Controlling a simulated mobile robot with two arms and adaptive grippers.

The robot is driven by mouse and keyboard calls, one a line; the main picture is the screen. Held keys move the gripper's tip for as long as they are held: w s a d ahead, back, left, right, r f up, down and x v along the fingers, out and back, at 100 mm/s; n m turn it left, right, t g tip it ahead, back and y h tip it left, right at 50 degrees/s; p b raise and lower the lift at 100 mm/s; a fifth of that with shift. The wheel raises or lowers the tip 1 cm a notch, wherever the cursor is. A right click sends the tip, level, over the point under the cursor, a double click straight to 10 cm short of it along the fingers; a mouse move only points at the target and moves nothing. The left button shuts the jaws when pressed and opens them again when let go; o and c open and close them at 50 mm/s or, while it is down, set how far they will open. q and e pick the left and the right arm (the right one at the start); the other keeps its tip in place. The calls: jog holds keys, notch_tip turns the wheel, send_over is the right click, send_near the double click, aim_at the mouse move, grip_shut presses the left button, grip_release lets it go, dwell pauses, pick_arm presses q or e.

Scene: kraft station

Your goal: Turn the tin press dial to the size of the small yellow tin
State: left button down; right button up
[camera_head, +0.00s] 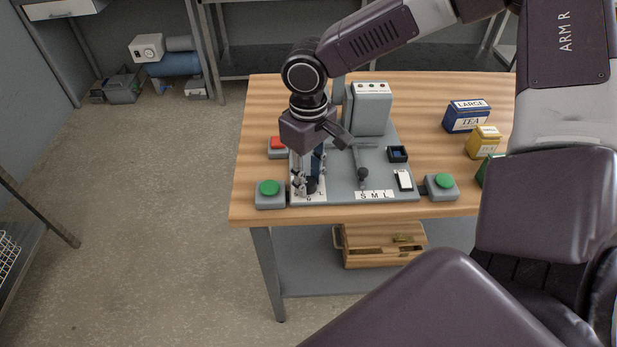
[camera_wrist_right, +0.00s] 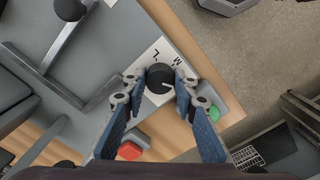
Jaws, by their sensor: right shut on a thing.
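The tin press (camera_head: 371,108) stands on a grey plate on the wooden table. Its dial (camera_wrist_right: 159,77) is a round black knob on a white label with L and M visible beside it; any other letter is hidden by my fingers. A light pointer line on the knob faces away from the L, towards the lower right in the wrist view. My right gripper (camera_head: 309,184) points down at the plate's front left corner; in the wrist view its fingers (camera_wrist_right: 160,92) are shut on the dial from both sides. The small yellow tin (camera_head: 483,143) stands at the table's right. My left gripper is not in view.
A blue LARGE TEA tin (camera_head: 467,120) stands behind the yellow one, and a green tin is partly hidden by my arm. A lever (camera_head: 362,174) with an S M L strip (camera_head: 375,195) stands right of the gripper. Green buttons (camera_head: 270,188) and a red button (camera_head: 278,143) flank the plate.

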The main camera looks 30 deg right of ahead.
aim_at(308, 181)
jog(key=shift+w+r, duration=0.1)
jog(key=shift+w, duration=0.05)
dwell(0.3)
jog(key=o, duration=0.9)
jog(key=shift+o, duration=1.3)
notch_tip(308, 181, up, 12)
